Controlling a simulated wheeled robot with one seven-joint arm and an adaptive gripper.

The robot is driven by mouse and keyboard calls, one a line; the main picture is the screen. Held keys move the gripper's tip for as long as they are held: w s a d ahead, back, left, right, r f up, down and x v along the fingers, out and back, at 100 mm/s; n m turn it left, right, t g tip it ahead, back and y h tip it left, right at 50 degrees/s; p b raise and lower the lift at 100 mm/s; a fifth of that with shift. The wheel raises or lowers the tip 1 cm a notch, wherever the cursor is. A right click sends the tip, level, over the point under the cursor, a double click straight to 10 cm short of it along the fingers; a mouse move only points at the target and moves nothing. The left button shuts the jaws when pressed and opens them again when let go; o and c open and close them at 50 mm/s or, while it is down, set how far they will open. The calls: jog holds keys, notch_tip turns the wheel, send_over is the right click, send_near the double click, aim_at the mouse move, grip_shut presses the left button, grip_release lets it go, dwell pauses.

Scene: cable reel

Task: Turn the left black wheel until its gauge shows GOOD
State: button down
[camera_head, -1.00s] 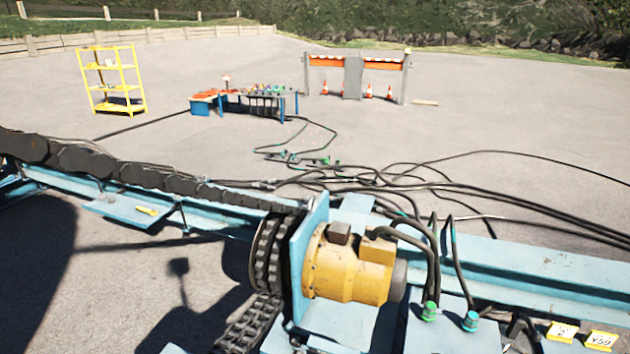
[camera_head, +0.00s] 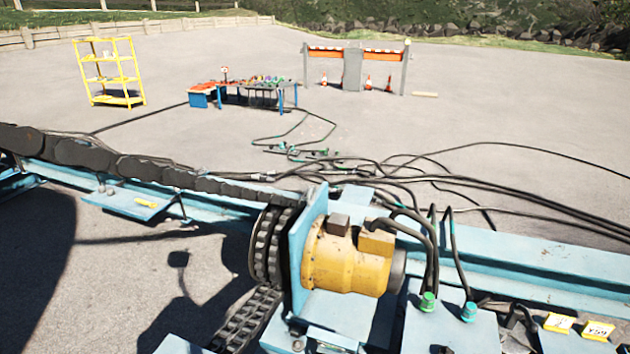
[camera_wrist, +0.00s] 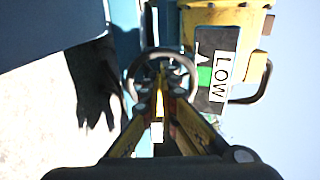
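In the wrist view a dark round wheel (camera_wrist: 163,51) stands straight ahead of my gripper (camera_wrist: 160,90). My fingers overlap the wheel's lower part in the picture. A narrow light strip shows between the fingers, but I cannot tell whether they are closed on the wheel or touching it. Right of the wheel is a dark gauge panel (camera_wrist: 205,96) with a green patch, a white pointer and a white label reading LOW, turned sideways. Only one wheel shows, so I cannot tell whether it is the left one. My gripper, the wheel and the gauge are not visible in the head view.
A yellow motor (camera_head: 345,262) sits on the blue frame (camera_head: 560,268), beside a black chain drum (camera_head: 268,248). Black hoses (camera_head: 520,185) run across the frame. A yellow shelf (camera_head: 108,72) and a cluttered table (camera_head: 250,95) stand farther back on open pavement.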

jog(key=shift+v, duration=2.65)
jog(key=shift+a+f, duration=0.1)
jog(key=shift+a, duration=0.1)
jog(key=c, duration=2.5)
grip_release()
